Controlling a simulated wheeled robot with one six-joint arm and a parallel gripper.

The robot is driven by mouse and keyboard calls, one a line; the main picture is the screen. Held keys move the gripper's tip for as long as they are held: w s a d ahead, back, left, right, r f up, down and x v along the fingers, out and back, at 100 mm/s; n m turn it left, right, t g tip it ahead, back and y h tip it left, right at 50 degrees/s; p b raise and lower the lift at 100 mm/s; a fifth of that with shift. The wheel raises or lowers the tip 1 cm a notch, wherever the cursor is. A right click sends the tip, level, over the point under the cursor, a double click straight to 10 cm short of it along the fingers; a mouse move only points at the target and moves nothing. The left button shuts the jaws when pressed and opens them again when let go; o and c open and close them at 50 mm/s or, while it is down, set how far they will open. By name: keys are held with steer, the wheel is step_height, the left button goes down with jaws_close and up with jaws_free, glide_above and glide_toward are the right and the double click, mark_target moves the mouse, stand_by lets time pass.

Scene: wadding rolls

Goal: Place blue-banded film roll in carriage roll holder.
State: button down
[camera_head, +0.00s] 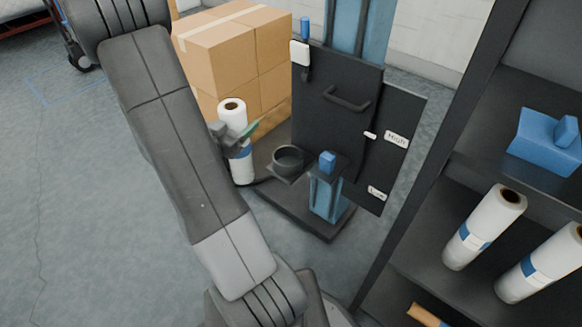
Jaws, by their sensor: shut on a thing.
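My arm comes in from the left and hides part of the grip. The carriage roll holder (288,157) looks like a dark round cup at the front left of the wrapping machine. The held roll is left of this cup and apart from it in the picture. Whether the roll's bottom touches anything is unclear.
Stacked cardboard boxes (225,48) stand behind the roll. The machine has a black panel (338,105), a blue post (327,195) and a dark base (305,222). A dark shelf (405,235) at the right holds more white rolls with blue bands (484,228). Open floor lies at left.

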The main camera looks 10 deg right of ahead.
steer(key=s+m+g+h, duration=0.2)
steer(key=s, duration=0.2)
steer(key=s+d+r+b+x, duration=0.1)
steer(key=b+x, duration=0.3)
steer(key=x, duration=1.5)
step_height(320, 180, down, 7)
steer(key=b, duration=0.3)
steer(key=shift+w+r+b, duration=0.15)
steer(key=shift+w+b, duration=0.25)
steer(key=shift+a, duration=0.1)
steer(key=shift+f, duration=0.25)
steer(key=shift+c, duration=1.9)
jaws_free()
